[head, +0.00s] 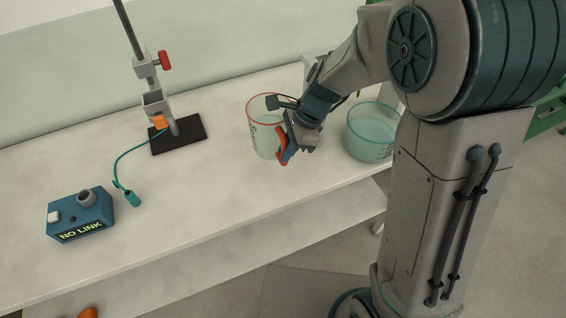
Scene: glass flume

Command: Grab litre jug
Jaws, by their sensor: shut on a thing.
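The litre jug (262,135) is a clear beaker-like vessel with a reddish rim and dark markings on its side. It stands upright at the right part of the white bench, or very slightly above it; I cannot tell which. My gripper (284,150) reaches in from the right and is shut on the jug at its right side. The gripper's orange-red finger shows in front of the jug's wall. The gripper and wrist hide part of the jug's right side, and the exact contact is hard to see.
A round glass bowl (369,140) with pale liquid stands close right of my gripper. A clamp stand on a black base (190,134) is at the back left. A blue box reading "NO LINK" (82,217) and a teal cabled probe (131,198) lie left. The bench middle is clear.

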